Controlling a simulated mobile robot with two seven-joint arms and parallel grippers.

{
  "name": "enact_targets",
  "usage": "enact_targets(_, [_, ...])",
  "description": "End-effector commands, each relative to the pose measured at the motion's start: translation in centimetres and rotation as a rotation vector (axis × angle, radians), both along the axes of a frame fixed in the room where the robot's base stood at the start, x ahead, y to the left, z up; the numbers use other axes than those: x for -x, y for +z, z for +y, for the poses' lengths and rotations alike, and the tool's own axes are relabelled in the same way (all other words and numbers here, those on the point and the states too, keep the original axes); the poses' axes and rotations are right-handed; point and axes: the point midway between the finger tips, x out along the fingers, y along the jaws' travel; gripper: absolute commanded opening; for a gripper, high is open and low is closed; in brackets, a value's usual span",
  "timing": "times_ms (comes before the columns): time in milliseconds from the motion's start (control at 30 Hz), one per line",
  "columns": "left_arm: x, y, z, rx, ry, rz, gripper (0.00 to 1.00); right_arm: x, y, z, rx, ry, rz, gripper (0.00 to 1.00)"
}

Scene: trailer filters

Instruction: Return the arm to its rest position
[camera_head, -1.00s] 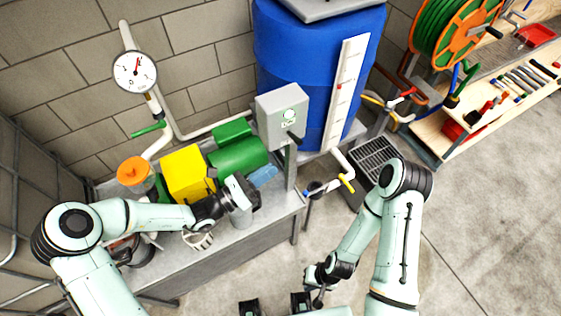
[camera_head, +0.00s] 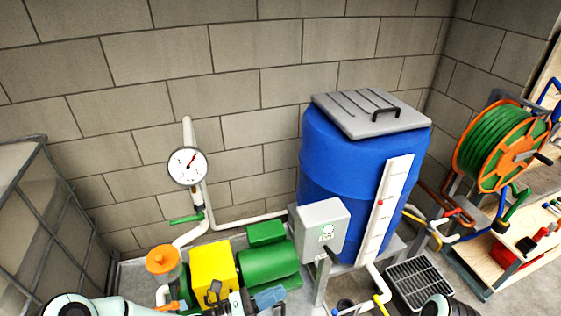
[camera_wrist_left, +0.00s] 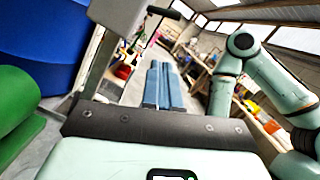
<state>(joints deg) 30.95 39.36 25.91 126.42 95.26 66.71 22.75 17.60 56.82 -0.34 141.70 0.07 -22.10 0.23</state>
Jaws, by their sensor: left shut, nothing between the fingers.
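My left arm (camera_head: 105,305) comes in low at the left of the head view, mostly cut off by the bottom edge. My left gripper (camera_head: 270,297) has blue fingers and is in front of the green pump motor (camera_head: 268,264), left of the grey control box post. In the left wrist view its two blue fingers (camera_wrist_left: 163,75) lie side by side, shut with nothing between them. Only a rounded joint of my right arm (camera_head: 436,306) shows at the head view's bottom edge. More of that arm is at the right of the wrist view (camera_wrist_left: 262,75); its gripper is hidden.
The grey control box (camera_head: 322,228) stands close right of the left gripper. The yellow block (camera_head: 213,270) and orange-capped filter (camera_head: 164,259) are left. The blue barrel (camera_head: 340,180) and gauge (camera_head: 187,165) are behind. A hose reel (camera_head: 500,145) is far right.

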Motion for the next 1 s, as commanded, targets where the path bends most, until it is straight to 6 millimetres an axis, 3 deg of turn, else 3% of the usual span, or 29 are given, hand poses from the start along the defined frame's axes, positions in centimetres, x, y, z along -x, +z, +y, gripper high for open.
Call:
enact_targets(167, [1.9, -2.3, -1.0, -0.082, -0.070, 0.004, 0.00, 0.0, 0.0, 0.0, 0.000, 0.000, 0.000, 0.00])
enact_targets(267, [5.3, -6.4, -2.1, -0.236, -0.195, -0.006, 0.00, 0.0, 0.0, 0.0, 0.000, 0.000, 0.000, 0.00])
enact_targets(367, [10.4, -11.9, -2.4, -0.443, -0.375, -0.052, 0.00, 0.0, 0.0, 0.0, 0.000, 0.000, 0.000, 0.00])
enact_targets(467, [15.7, -17.4, -1.2, -0.661, -0.576, -0.149, 0.00, 0.0, 0.0, 0.0, 0.000, 0.000, 0.000, 0.00])
enact_targets(533, [19.1, -21.2, 0.6, -0.813, -0.725, -0.255, 0.00, 0.0, 0.0, 0.0, 0.000, 0.000, 0.000, 0.00])
enact_targets(633, [22.7, -26.0, 4.0, -1.020, -0.932, -0.469, 0.00, 0.0, 0.0, 0.0, 0.000, 0.000, 0.000, 0.00])
enact_targets(800, [24.4, -30.7, 8.4, -1.243, -1.156, -0.884, 0.00, 0.0, 0.0, 0.0, 0.000, 0.000, 0.000, 0.00])
enact_targets(1000, [23.8, -32.2, 9.7, -1.339, -1.223, -1.198, 0.00, 0.0, 0.0, 0.0, 0.000, 0.000, 0.000, 0.00])
